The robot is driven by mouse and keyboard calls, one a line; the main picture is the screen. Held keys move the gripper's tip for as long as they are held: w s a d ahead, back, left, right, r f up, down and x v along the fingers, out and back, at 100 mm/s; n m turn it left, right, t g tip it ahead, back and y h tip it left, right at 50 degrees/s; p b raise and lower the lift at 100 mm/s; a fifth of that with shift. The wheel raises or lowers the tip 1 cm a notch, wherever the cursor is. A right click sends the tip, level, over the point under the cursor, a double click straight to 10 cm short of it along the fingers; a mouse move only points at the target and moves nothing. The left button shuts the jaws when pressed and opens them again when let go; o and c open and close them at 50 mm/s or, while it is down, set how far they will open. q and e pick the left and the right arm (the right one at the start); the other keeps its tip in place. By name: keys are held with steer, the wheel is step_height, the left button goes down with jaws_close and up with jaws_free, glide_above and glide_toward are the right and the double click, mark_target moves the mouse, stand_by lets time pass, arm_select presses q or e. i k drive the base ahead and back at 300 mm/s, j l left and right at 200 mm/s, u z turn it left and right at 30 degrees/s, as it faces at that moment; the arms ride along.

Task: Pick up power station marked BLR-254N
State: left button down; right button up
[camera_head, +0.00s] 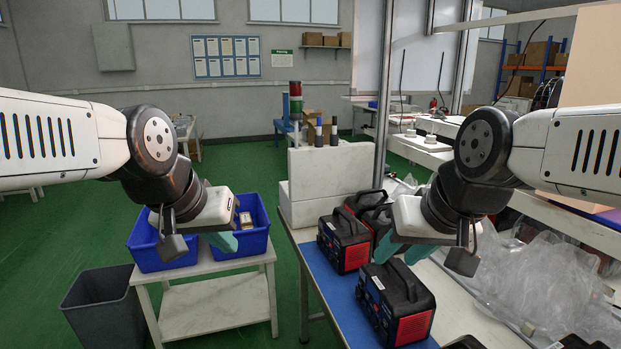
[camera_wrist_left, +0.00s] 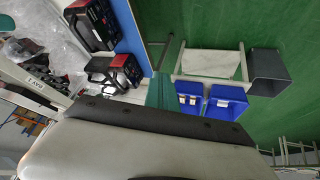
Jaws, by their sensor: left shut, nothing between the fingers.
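Several black and red power stations stand on the work table at the right. The nearest one (camera_head: 397,303) is on the blue mat, another (camera_head: 343,241) is behind it, and a third (camera_head: 376,216) is partly hidden. Their markings are too small to read. My right gripper (camera_head: 402,251) hangs just above the back of the nearest station, its teal fingers apart, holding nothing. My left gripper (camera_head: 224,242) is shut and empty, over the blue bins, away from the stations. In the left wrist view two stations (camera_wrist_left: 92,24) (camera_wrist_left: 122,68) show at the upper left.
Blue bins (camera_head: 162,253) with small items stand on a white side table (camera_head: 215,312). A grey waste bin (camera_head: 100,308) is on the floor to its left. Clear plastic bags (camera_head: 540,285) cover the right. A white box (camera_head: 330,172) and posts stand behind the stations.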

mark_target(344, 237)
steer(key=i+j, duration=0.4)
steer(key=i, duration=0.15)
steer(key=i+j, duration=0.35)
steer(key=i, duration=0.2)
